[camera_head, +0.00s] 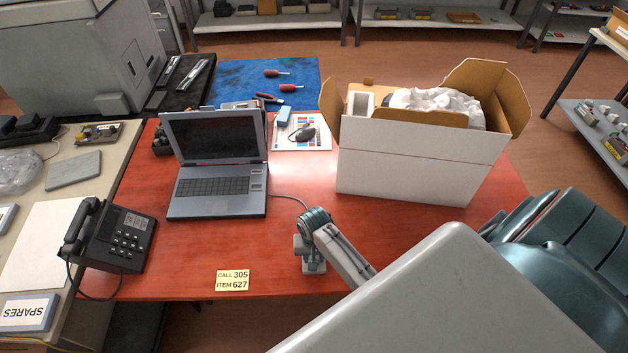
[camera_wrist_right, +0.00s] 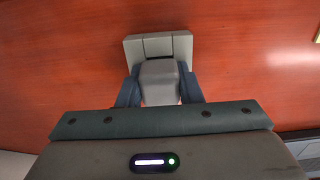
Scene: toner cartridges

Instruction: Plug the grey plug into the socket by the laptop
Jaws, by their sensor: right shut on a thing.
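The right wrist view shows my right gripper (camera_wrist_right: 161,82) shut on the grey plug (camera_wrist_right: 160,74), with a dark finger on each side. The plug's front end meets a light grey block (camera_wrist_right: 182,42), apparently the socket, on the red table. I cannot tell whether the plug is in it or only against it. In the head view my right gripper (camera_head: 308,238) is beside the laptop (camera_head: 217,185), just behind the grey block (camera_head: 314,266). The plug is not clear there. My left gripper is not in view.
A thin cord (camera_head: 288,198) runs from the laptop towards my right gripper. A white carton (camera_head: 415,165) stands behind and to the right. A yellow label (camera_head: 233,280) and a black phone (camera_head: 118,238) are to the left.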

